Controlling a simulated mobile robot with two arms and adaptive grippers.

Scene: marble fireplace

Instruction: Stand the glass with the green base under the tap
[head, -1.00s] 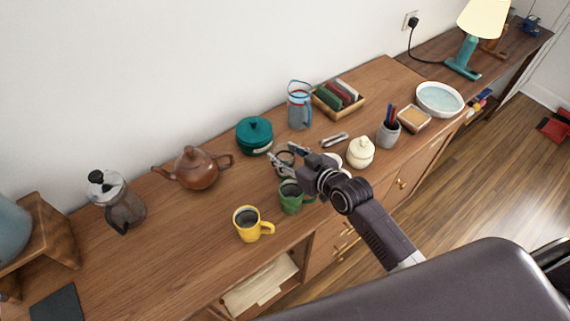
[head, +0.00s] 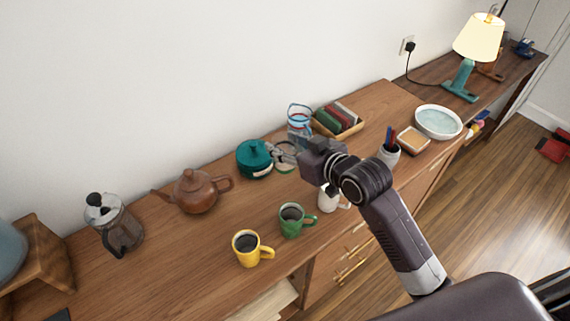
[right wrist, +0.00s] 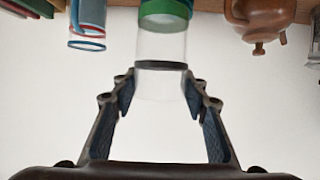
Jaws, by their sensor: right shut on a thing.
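The clear glass (right wrist: 160,45) has a green base and a dark band around its body. In the right wrist view the picture is upside down, so its base is at the top. My right gripper (right wrist: 160,88) has a finger on each side of the glass and is shut on it. In the head view the right gripper (head: 284,156) is just right of the teal pot, and the glass is hard to make out there. A blue vessel on a wooden stand (head: 45,262) is cut off at the left edge. No tap shows. My left gripper is not in view.
Between the gripper and the stand are a teal pot (head: 253,160), a brown teapot (head: 196,192) and a coffee press (head: 112,228). Yellow (head: 248,249), green (head: 292,222) and white (head: 327,202) mugs stand nearer the front. A blue-tinted jug (head: 299,121) is behind the gripper.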

